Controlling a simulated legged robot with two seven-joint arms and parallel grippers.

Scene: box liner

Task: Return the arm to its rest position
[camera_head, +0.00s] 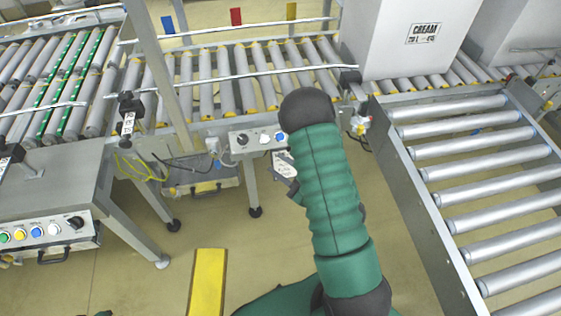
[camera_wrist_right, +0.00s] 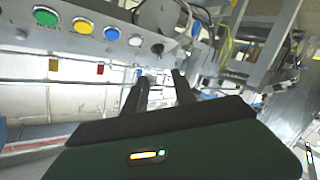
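My right arm (camera_head: 325,190) has a green ribbed sleeve and dark joints. It rises from the bottom of the head view to a dark rounded joint in front of the conveyors. My right gripper cannot be made out clearly there, as the arm hides most of that area. In the right wrist view, the two dark fingers of my right gripper (camera_wrist_right: 160,78) stand apart with an empty gap between them. A control panel (camera_wrist_right: 95,22) with coloured buttons lies beyond the fingertips. My left gripper is not in view.
A roller conveyor (camera_head: 215,85) crosses the back, with a white box marked CREAM (camera_head: 400,50) on it. Another roller conveyor (camera_head: 485,185) runs along the right. A grey table with a button panel (camera_head: 50,232) stands at left. Yellow-marked floor (camera_head: 208,280) lies clear in between.

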